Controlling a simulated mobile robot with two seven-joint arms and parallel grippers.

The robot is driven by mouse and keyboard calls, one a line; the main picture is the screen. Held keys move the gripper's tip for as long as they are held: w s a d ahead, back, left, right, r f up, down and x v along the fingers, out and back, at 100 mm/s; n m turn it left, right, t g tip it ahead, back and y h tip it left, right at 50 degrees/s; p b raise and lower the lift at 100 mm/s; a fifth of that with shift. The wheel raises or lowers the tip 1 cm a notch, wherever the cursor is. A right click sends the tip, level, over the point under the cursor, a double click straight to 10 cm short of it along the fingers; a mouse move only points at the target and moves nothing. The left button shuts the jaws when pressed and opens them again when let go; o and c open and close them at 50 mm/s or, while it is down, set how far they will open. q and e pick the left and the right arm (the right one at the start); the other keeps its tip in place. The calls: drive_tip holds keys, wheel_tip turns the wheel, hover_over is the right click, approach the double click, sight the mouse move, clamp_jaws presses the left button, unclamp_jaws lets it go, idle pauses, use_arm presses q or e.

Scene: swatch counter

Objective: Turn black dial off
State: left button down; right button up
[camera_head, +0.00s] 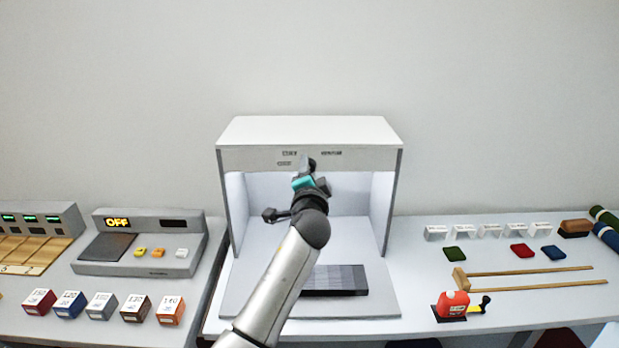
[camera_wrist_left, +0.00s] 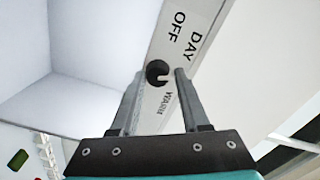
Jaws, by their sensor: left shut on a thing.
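The black dial (camera_wrist_left: 152,70) is on the light booth's front strip, under the words OFF and DAY and beside WARM in the left wrist view. A pale notch shows on its lower right side; I cannot tell for sure which word it points to. My left gripper (camera_wrist_left: 158,82) is shut on the dial, with one finger on each side of it. In the head view my left gripper (camera_head: 309,166) is up at the booth's top front strip and hides most of the dial. My right gripper is not in view.
The light booth (camera_head: 310,130) is lit inside, with a grey-striped block (camera_head: 340,279) on its floor. A grey console (camera_head: 140,268) reading OFF and several numbered boxes (camera_head: 102,306) stand left.

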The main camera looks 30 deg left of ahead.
use_arm(q)
drive_tip(key=shift+a+f+n+b, duration=0.1)
drive_tip(key=shift+n+b, duration=0.6)
drive_tip(key=shift+n, duration=2.5)
drive_tip(key=shift+f+n+b, duration=0.1)
drive_tip(key=shift+n+b, duration=0.55)
drive_tip(key=shift+n, duration=2.55)
drive_tip(key=shift+r, duration=0.1)
drive_tip(key=shift+c, duration=1.9)
unclamp_jaws()
drive_tip(key=shift+s, duration=0.1)
